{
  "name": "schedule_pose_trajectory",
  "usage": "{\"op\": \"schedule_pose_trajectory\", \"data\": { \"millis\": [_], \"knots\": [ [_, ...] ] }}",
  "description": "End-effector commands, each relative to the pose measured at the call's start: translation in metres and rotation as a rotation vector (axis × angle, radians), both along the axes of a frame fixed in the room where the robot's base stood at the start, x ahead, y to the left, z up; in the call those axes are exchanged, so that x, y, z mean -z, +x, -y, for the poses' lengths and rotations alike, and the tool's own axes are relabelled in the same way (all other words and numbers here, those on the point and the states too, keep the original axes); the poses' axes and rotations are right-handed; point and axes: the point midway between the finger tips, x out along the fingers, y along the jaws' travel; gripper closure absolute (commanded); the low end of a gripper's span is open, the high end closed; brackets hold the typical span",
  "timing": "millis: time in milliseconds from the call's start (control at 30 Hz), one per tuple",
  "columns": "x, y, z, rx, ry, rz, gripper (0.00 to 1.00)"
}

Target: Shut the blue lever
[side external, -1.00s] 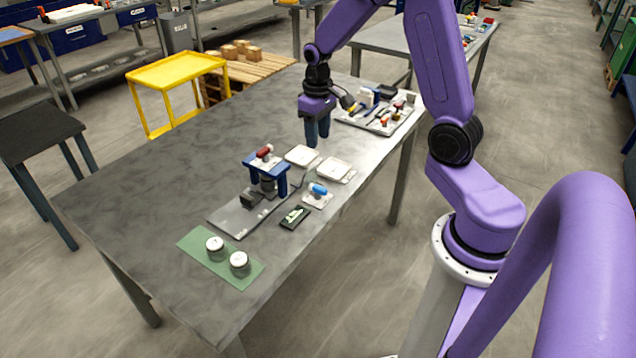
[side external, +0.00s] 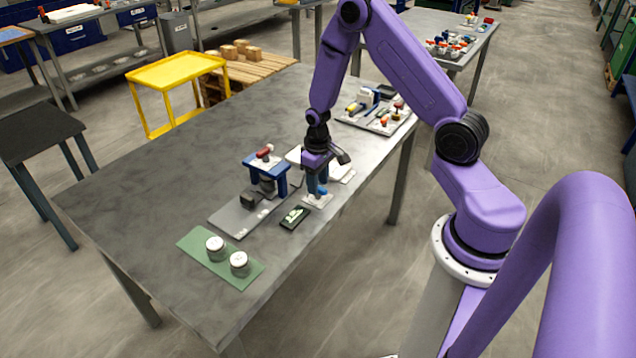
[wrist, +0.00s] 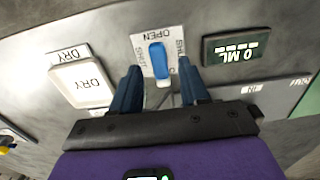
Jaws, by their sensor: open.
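The blue lever (wrist: 159,60) sits on a white plate (wrist: 171,28) marked OPEN at the top in the wrist view. Its long axis runs up and down there, toward the OPEN mark. SHUT is printed on the left side of the plate; the right-hand label is hard to read. My gripper (wrist: 159,72) is open, with one blue finger on each side of the lever's lower part. In the side view my gripper (side external: 317,184) is low over the plate (side external: 316,202) and hides most of the lever. I cannot tell whether the fingers touch it.
A dark display (wrist: 236,46) reading 0 ML lies right of the plate in the wrist view. A white DRY tray (wrist: 81,82) lies left. The blue press (side external: 282,168) with a red handle stands close by. Two jars stand on a green mat (side external: 217,267); a parts tray (side external: 392,128) is behind.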

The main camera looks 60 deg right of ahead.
Motion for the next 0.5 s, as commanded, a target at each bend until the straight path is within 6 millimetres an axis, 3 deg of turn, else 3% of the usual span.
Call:
{"op": "schedule_pose_trajectory", "data": {
  "millis": [433,467,500],
  "knots": [
    [0.0092,-0.0001,-0.0002,0.000,0.000,0.001,0.55],
    [0.0092,-0.0001,-0.0002,0.000,0.000,0.000,0.59],
    [0.0091,-0.0002,-0.0002,0.000,0.000,0.000,0.72]
  ]
}}
